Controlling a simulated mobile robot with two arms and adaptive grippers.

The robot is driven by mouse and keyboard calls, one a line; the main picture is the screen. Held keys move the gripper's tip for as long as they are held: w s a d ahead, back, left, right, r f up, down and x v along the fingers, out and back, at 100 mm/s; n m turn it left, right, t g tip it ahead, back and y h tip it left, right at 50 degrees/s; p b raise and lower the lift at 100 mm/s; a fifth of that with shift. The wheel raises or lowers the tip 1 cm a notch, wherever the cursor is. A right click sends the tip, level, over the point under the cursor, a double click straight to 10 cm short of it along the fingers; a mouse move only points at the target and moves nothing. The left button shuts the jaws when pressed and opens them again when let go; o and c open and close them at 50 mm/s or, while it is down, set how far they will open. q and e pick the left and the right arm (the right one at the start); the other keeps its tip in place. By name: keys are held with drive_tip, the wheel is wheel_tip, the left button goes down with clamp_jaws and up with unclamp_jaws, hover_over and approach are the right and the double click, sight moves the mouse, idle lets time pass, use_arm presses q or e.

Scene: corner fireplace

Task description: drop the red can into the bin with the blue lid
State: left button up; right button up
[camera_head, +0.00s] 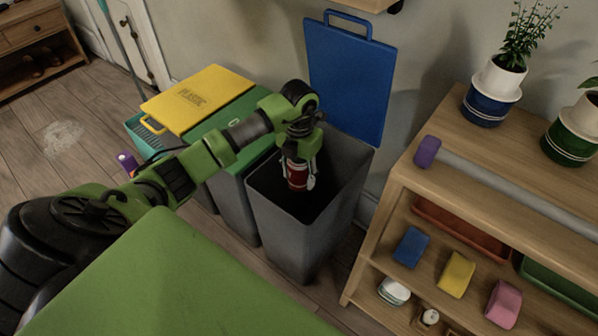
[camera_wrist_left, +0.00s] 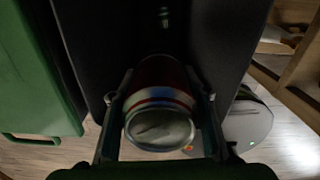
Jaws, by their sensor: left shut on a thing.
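The red can (camera_head: 297,175) is held by my left gripper (camera_head: 298,183) over the open mouth of the grey bin (camera_head: 285,238). The bin's blue lid (camera_head: 348,75) stands raised against the wall behind it. In the left wrist view the can (camera_wrist_left: 160,105) sits between the two fingers of the left gripper (camera_wrist_left: 160,122), its silver end toward the camera. The dark bin (camera_wrist_left: 150,30) fills the background there. The can's lower end is at about rim height or slightly inside; the exact depth is hard to tell. My right gripper is not in view.
A bin with a yellow lid (camera_head: 200,97) and one with a green lid (camera_head: 225,125) stand left of the open bin. A wooden shelf (camera_head: 400,180) with sponges and plants is close on the right. A round pale device (camera_wrist_left: 247,125) lies on the floor.

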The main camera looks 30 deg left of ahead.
use_arm(q)
drive_tip(key=shift+f, duration=0.4)
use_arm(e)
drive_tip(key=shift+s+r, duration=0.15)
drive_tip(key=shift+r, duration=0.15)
use_arm(q)
drive_tip(key=o, duration=0.8)
drive_tip(key=shift+o, duration=0.2)
